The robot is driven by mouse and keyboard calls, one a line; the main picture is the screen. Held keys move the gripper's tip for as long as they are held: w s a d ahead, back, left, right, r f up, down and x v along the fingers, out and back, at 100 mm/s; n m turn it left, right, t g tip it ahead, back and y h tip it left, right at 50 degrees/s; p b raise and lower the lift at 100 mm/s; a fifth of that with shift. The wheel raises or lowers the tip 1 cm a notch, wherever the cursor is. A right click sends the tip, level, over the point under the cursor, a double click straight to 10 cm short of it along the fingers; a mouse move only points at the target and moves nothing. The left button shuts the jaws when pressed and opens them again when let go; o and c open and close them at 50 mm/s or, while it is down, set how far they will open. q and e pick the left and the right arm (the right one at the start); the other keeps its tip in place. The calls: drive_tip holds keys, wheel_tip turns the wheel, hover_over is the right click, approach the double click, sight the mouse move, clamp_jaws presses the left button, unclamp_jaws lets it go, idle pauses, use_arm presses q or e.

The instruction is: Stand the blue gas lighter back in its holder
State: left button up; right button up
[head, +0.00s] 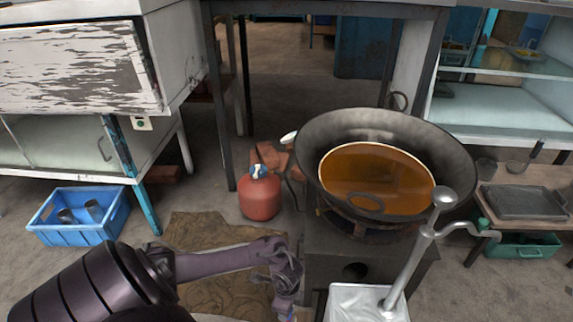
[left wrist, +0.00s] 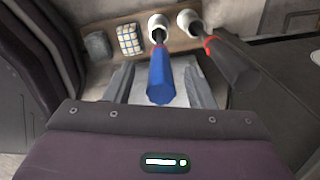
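In the left wrist view a blue-handled lighter (left wrist: 159,80) lies between the two fingers of my left gripper (left wrist: 160,88), which stand apart with a gap on each side of it. The lighter's dark far end is at the mouth of a white cup-like holder (left wrist: 157,22) on a wooden strip; whether it is inside cannot be told. In the head view my left gripper (head: 286,300) points down at the bottom edge, partly cut off, and the lighter cannot be made out there. My right gripper is not in view.
A black-handled tool with a red ring (left wrist: 228,62) slants from a second white cup (left wrist: 187,18) close to the right finger. A checkered cup (left wrist: 129,40) and a grey cup (left wrist: 97,46) sit left. The large wok (head: 325,165) stands behind my left arm.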

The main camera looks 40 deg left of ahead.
use_arm(q)
drive_tip(key=shift+r, duration=0.4)
wheel_tip(320, 180, up, 5)
drive_tip(key=p, duration=0.2)
drive_tip(key=shift+f+p, duration=0.2)
drive_tip(key=shift+p, duration=0.2)
wheel_tip(320, 180, up, 2)
drive_tip(key=shift+r+p, duration=0.1)
drive_tip(key=shift+p, duration=0.25)
drive_tip(key=shift+r, duration=0.1)
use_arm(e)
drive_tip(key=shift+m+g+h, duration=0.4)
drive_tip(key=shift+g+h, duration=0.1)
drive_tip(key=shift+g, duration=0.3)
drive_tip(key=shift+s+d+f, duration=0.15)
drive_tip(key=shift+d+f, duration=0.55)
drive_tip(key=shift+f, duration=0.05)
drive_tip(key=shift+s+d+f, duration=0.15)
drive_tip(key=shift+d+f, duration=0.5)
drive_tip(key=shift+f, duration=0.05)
use_arm(q)
drive_tip(key=shift+r, duration=0.1)
